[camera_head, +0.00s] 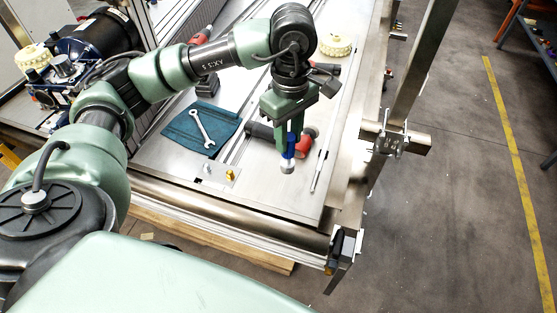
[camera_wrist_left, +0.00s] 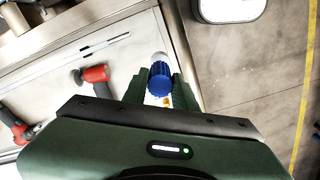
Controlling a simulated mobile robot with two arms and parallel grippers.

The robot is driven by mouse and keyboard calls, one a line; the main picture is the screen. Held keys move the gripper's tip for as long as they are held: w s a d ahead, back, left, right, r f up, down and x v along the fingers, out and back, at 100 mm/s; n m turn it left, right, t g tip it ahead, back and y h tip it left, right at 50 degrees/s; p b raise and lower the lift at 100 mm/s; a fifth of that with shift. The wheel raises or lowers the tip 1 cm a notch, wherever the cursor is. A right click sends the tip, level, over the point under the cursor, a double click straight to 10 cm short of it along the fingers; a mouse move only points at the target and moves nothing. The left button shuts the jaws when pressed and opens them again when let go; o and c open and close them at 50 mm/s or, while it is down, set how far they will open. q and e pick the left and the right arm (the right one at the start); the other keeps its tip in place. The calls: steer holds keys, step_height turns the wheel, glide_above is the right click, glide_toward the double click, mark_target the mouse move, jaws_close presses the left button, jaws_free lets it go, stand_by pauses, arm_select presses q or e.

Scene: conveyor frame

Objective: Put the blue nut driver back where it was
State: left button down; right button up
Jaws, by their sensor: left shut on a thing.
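My left gripper (camera_head: 291,143) is over the conveyor's metal surface, pointing down, with its fingers shut on the blue nut driver (camera_head: 288,153). In the left wrist view the nut driver's ribbed blue handle (camera_wrist_left: 160,80) sits between the two green fingers (camera_wrist_left: 160,92). In the head view a pale lower part of the nut driver shows below the fingers. I cannot tell whether it touches the surface. The right gripper is in neither view.
A red and black tool (camera_head: 305,143) lies right beside my gripper, with a thin metal rod (camera_head: 322,170) to its right. A wrench (camera_head: 201,128) lies on a teal cloth (camera_head: 182,131). A small brass piece (camera_head: 230,175) stands near the front edge. Bare metal surrounds these.

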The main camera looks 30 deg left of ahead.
arm_select(q)
steer(key=w+a+n+b, duration=0.2)
steer(key=w+a+n, duration=0.25)
steer(key=n, duration=0.75)
steer(key=w+a+n+b, duration=0.1)
steer(key=w+a+n, duration=0.3)
steer(key=n, duration=0.8)
step_height(320, 180, down, 19)
steer(key=s, duration=0.1)
steer(key=shift+a+f, duration=0.15)
steer(key=shift+a, duration=0.25)
steer(key=c, duration=1.1)
jaws_free()
steer(key=shift+s, duration=0.15)
arm_select(e)
steer(key=w+f, duration=0.2)
steer(key=f, duration=0.1)
steer(key=shift+a+f, duration=0.1)
steer(key=shift+f, duration=0.05)
steer(key=shift+s, duration=0.1)
arm_select(q)
step_height(320, 180, up, 12)
steer(key=shift+r+b, duration=0.2)
steer(key=shift+b, duration=0.8)
arm_select(e)
step_height(320, 180, down, 2)
steer(key=shift+f, duration=0.1)
